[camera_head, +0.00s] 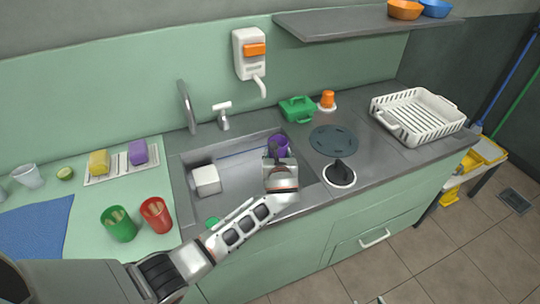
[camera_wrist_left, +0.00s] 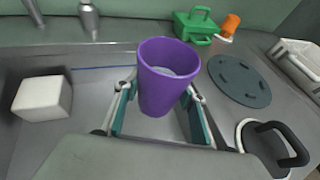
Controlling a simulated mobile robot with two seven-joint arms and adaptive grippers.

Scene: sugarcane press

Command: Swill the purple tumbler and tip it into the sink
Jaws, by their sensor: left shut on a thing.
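The purple tumbler (camera_head: 279,145) is over the right part of the steel sink (camera_head: 240,190) in the head view. In the left wrist view the tumbler (camera_wrist_left: 167,85) stands nearly upright between my left gripper's two fingers, with something pale and greyish visible inside it. My left gripper (camera_head: 280,162) is shut on the tumbler; its fingers also show in the left wrist view (camera_wrist_left: 157,112). The tap (camera_head: 187,106) rises behind the sink at the left, with a lever handle (camera_head: 222,115) beside it. My right gripper is not in view.
A white block (camera_head: 206,180) sits in the sink's left part. A green box (camera_head: 297,109), orange cup (camera_head: 327,99), dark disc (camera_head: 334,141) and black-handled lid (camera_head: 340,174) are right of the sink. A white rack (camera_head: 418,115) stands farther right; green (camera_head: 119,224) and red tumblers (camera_head: 156,214) stand left.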

